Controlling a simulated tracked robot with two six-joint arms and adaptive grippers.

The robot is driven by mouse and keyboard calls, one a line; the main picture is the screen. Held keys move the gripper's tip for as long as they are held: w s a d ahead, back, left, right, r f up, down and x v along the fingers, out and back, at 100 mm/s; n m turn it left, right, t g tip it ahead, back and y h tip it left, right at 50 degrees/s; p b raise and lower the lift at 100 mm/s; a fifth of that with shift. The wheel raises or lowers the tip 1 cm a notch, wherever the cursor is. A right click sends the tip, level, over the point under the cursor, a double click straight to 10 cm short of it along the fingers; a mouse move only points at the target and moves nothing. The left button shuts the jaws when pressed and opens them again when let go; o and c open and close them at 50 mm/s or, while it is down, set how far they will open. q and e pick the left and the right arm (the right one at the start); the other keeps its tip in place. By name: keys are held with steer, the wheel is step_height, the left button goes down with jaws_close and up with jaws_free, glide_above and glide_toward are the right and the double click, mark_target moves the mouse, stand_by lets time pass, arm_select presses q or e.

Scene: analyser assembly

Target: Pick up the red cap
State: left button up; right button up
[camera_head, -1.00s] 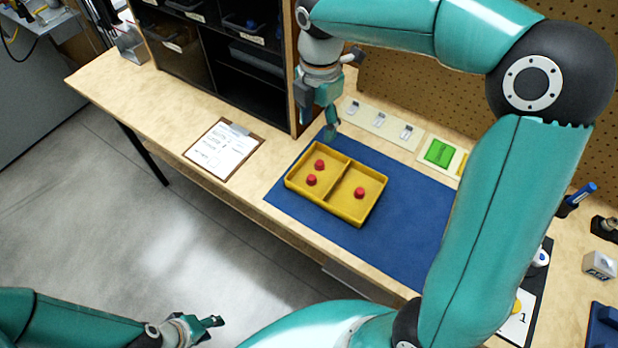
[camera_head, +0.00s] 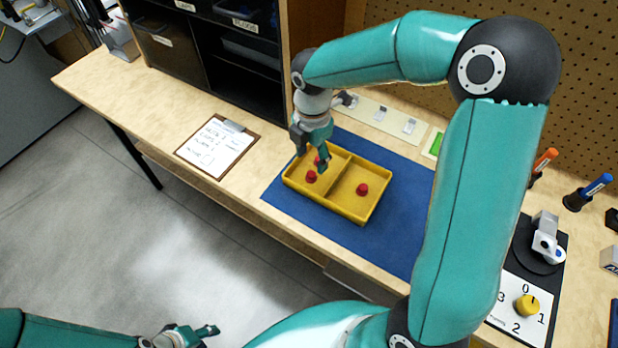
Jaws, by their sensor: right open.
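A yellow tray (camera_head: 352,211) with two compartments sits on the blue mat (camera_head: 398,242). Its left compartment holds two red caps, one nearer the front (camera_head: 311,176) and one behind it (camera_head: 317,160), partly hidden by my gripper. Its right compartment holds one red cap (camera_head: 362,189). My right gripper (camera_head: 312,160) is open and points down over the left compartment, close to the two caps there. I cannot tell whether it touches either cap. My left gripper (camera_head: 207,331) is low at the bottom edge, away from the table, and its finger opening is unclear.
A clipboard (camera_head: 215,146) lies left of the mat. A dark shelf unit (camera_head: 240,75) stands behind. A dial panel with a yellow knob (camera_head: 526,305) and pen holders with an orange marker (camera_head: 545,158) and a blue marker (camera_head: 597,184) are at the right.

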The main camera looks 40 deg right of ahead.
mark_target(311, 175)
steer(key=shift+a+f, duration=0.1)
steer(key=shift+f, duration=3.15)
steer(key=c, duration=0.8)
